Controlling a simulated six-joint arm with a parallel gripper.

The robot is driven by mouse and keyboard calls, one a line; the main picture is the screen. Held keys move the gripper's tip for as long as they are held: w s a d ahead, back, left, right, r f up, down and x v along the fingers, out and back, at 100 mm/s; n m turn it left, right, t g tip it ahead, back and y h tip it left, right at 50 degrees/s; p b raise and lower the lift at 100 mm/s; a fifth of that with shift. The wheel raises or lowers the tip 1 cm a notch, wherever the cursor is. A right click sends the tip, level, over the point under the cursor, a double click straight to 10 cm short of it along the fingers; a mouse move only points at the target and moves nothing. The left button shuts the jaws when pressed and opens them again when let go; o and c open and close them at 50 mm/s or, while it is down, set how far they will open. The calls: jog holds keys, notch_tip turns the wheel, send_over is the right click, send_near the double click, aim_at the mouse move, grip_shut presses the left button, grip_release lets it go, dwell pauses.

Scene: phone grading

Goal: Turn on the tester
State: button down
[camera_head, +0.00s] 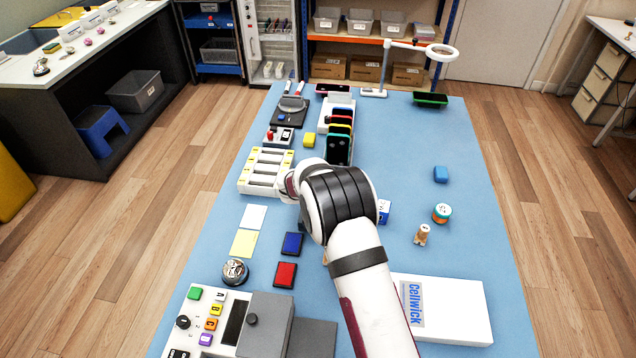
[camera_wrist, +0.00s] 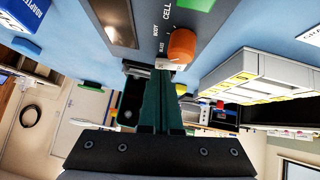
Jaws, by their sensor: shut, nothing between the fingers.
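In the wrist view a dark grey tester (camera_wrist: 140,40) shows, upside down and cut off by the top edge. It has an orange knob (camera_wrist: 181,46), labels including CELL and BODY, a screen-like panel (camera_wrist: 114,18) and part of a green button (camera_wrist: 196,4). My gripper (camera_wrist: 162,76) is shut and empty, its fingertips close to the knob's edge. I cannot tell whether they touch the tester. In the head view my arm hides the fingers and most or all of the tester.
A white slotted rack (camera_head: 267,171) stands left of my wrist. A blue box (camera_head: 384,211) stands just right of it. Blue (camera_head: 292,244) and red (camera_head: 286,275) pads lie in front. A white Cellwick box (camera_head: 455,310) lies at front right. The mat's right side is mostly free.

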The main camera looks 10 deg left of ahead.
jog(key=shift+d+f, duration=0.15)
jog(key=shift+f, duration=0.15)
jog(key=shift+a, duration=0.85)
jog(key=shift+r, duration=0.1)
jog(key=r, duration=0.3)
jog(key=shift+a+r, duration=0.25)
jog(key=shift+r, duration=0.05)
jog(key=v, duration=1)
jog(key=shift+r, duration=0.25)
